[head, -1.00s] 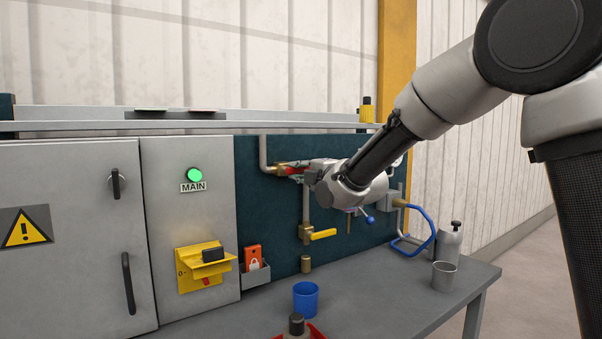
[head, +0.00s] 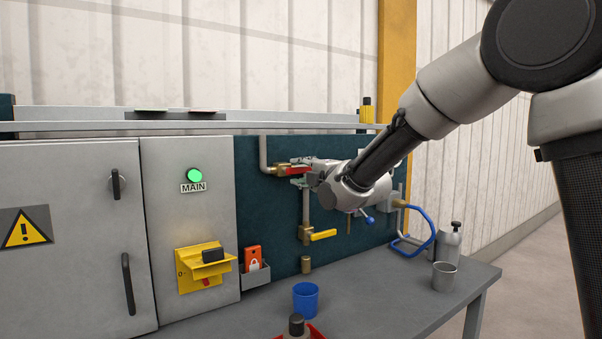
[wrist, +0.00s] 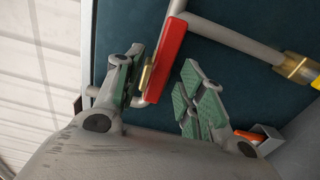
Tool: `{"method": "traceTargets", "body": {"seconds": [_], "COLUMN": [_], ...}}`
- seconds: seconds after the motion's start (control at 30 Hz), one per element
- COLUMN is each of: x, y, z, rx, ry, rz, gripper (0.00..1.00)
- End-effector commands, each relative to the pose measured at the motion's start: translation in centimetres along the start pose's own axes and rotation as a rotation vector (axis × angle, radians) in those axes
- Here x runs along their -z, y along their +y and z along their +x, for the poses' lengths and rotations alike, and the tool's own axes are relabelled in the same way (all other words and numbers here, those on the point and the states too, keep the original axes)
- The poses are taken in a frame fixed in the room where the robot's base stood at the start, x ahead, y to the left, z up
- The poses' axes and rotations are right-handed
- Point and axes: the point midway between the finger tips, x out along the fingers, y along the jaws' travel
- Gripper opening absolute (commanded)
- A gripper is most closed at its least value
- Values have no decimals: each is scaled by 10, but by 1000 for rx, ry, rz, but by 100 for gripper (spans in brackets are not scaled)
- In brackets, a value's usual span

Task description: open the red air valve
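The red air valve's handle (head: 298,168) lies level along the upper pipe on the dark teal panel, beside its brass body (head: 282,170). My gripper (head: 299,173) is at the handle, coming from the right. In the wrist view my gripper (wrist: 163,72) is open, with green-padded fingers spread apart. The red handle (wrist: 164,58) shows between the two fingers, close to the left one, with clear space to the right finger. I cannot tell whether the left finger touches it. Part of the brass body (wrist: 146,75) is hidden behind the left finger.
Below hangs a yellow-handled valve (head: 322,235). A blue hose (head: 428,225) loops at the right. A blue cup (head: 306,300), a metal cup (head: 444,276) and a grey bottle (head: 449,240) stand on the bench (head: 390,305). A grey cabinet (head: 70,275) is at left.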

Motion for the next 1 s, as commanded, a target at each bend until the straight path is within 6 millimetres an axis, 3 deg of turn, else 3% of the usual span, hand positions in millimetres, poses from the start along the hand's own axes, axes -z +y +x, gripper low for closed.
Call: {"method": "traceTargets", "body": {"seconds": [0.3, 0.5, 0.7, 1.0], "x": [0, 0, 0, 0], "y": [1, 0, 0, 0], "z": [-68, -101, -112, -112], "rx": [-2, -1, 0, 0], "ry": [-1, 0, 0, 0], "rz": [0, 0, 0, 17], "gripper": [39, 39, 39, 39]}}
